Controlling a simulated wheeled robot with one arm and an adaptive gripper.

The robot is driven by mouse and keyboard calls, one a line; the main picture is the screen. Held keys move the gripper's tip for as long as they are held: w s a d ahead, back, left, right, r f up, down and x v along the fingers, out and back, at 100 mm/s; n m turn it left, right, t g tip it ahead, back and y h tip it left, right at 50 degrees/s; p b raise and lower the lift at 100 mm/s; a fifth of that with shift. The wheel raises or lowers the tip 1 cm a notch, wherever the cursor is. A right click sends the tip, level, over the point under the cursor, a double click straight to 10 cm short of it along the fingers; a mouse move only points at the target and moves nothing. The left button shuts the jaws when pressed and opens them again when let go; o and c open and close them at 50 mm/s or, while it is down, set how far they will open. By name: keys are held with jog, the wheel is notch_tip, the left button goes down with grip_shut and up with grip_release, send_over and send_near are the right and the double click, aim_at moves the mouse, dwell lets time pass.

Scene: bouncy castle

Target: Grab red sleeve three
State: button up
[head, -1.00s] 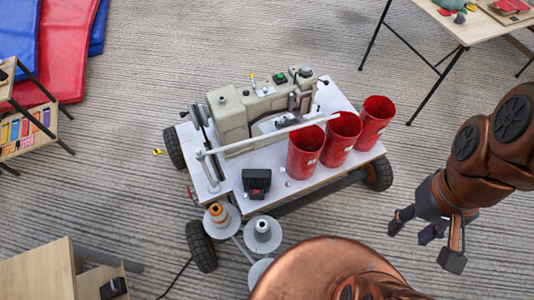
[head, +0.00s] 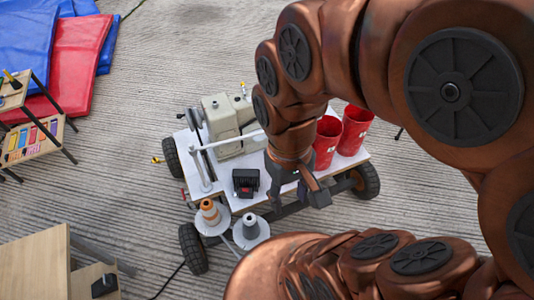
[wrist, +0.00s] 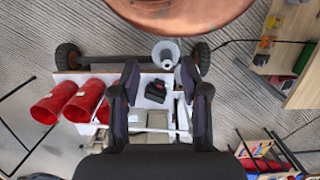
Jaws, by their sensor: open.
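Red sleeves stand in a row on the white-topped wheeled cart (head: 222,185). In the head view, one sleeve (head: 325,142) and another (head: 355,128) show right of my arm; the rest of the row is hidden behind it. In the wrist view, a sleeve (wrist: 52,104) and a second (wrist: 84,103) lie left of my gripper (wrist: 160,78), with a sliver of red beside the left finger. The small labels are unreadable, so I cannot tell which is three. My gripper (head: 298,190) is open and empty over the cart's front edge, apart from the visible sleeves.
A beige sewing machine (head: 224,120) stands on the cart, with a black box (head: 246,182) in front. Thread cones (head: 210,212) sit at the front left corner. A wooden table (head: 35,265) is at bottom left; blue and red mats (head: 75,60) lie at top left.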

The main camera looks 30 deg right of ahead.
jog(key=w+d+f+m+y+b, duration=0.2)
jog(key=w+f+m+y+b, duration=0.15)
jog(key=w, duration=0.35)
jog(key=w+d+f+m+t+y+b, duration=0.1)
jog(key=w+d+f+m+y+b, duration=0.1)
jog(key=w+f+m+b, duration=0.4)
jog(key=w+d+f+m+y+b, duration=0.2)
jog(key=w+m+y, duration=0.1)
jog(key=w, duration=0.5)
jog(key=w+d+f+m+t+y+b, duration=0.15)
jog(key=d+f+m+t+b, duration=0.25)
jog(key=d+f+m, duration=0.55)
jog(key=w+d+f+m+t+y+b, duration=0.1)
jog(key=w+d+f+m+t+b, duration=0.2)
jog(key=d+f, duration=0.8)
jog(key=w+a+f+n+b, duration=0.1)
jog(key=w+a+b, duration=0.1)
jog(key=w+a, duration=0.3)
jog(key=shift+a+t+y, duration=0.3)
jog(key=shift+a+t, duration=0.05)
jog(key=shift+t, duration=0.05)
jog(key=shift+s, duration=0.1)
grip_shut()
